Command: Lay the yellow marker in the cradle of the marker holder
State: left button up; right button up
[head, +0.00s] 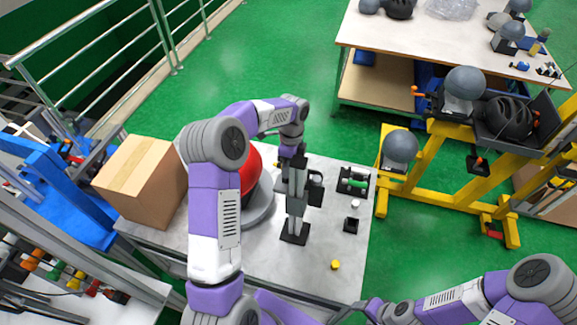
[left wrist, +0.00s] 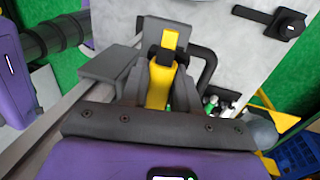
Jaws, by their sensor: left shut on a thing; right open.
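A separate small yellow piece (head: 335,265) stands near the table's front. A black holder with a green piece (head: 353,181) is at the right; I cannot tell whether it is the marker holder. My right gripper (head: 350,310) is open at the bottom edge, partly cut off.
A cardboard box (head: 140,180) stands on the left of the table. A red dome (head: 250,172) on a grey disc is behind my left arm. A small black box (head: 350,225) and a white piece (head: 355,203) stand at right. A yellow frame (head: 430,165) is beyond the table.

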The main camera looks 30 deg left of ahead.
pick_arm(q)
jog(key=shift+w+f+b, duration=0.15)
jog(key=shift+f+b, duration=0.4)
jog(key=shift+f, duration=0.55)
jog(key=o, duration=0.8)
jog(key=shift+o, duration=0.8)
jog(key=shift+r, duration=0.15)
jog(key=shift+w+f, duration=0.15)
jog(key=shift+f, duration=0.05)
jog(key=shift+s+r, duration=0.1)
jog(key=shift+s, duration=0.1)
jog(key=shift+r+p, duration=2.9)
jog(key=shift+r, duration=0.55)
